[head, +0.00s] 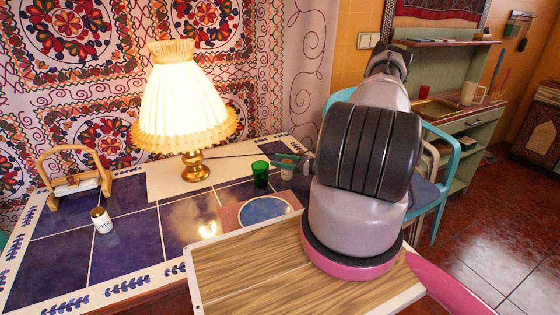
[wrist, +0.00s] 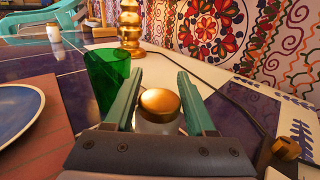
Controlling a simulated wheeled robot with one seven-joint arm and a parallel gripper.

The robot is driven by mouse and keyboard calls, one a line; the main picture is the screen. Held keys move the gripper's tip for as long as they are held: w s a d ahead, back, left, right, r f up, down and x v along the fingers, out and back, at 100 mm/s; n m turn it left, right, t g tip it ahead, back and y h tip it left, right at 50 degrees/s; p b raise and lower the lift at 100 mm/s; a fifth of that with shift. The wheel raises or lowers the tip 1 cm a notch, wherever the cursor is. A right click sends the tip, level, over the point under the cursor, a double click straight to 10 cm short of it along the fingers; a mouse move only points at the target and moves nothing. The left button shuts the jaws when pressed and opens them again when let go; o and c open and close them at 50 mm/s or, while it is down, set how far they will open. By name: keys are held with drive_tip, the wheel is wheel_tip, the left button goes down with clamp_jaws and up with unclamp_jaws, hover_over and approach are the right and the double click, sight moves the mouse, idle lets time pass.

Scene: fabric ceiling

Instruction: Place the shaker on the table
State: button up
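My gripper (wrist: 160,78) has its two teal fingers on either side of a white shaker with a gold cap (wrist: 160,103), and they appear closed on its body. In the head view, my gripper (head: 292,161) and this white shaker (head: 287,174) are small and partly covered by my arm. The shaker looks upright. Its base is hard to see, so I cannot tell whether it touches the table. The table (head: 130,252) has blue tiles and a patterned white border. A second white shaker with a gold cap (head: 102,222) stands at the table's left; it also shows in the wrist view (wrist: 53,34).
A green cup (head: 260,175) stands close beside my gripper. A blue plate (head: 263,210) lies on a reddish mat. A lit lamp (head: 194,166) stands behind, and a wooden holder (head: 75,182) at left. A wooden board (head: 245,275) is nearest me. Tiles between the left shaker and plate are clear.

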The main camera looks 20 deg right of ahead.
drive_tip(key=shift+o, duration=0.6)
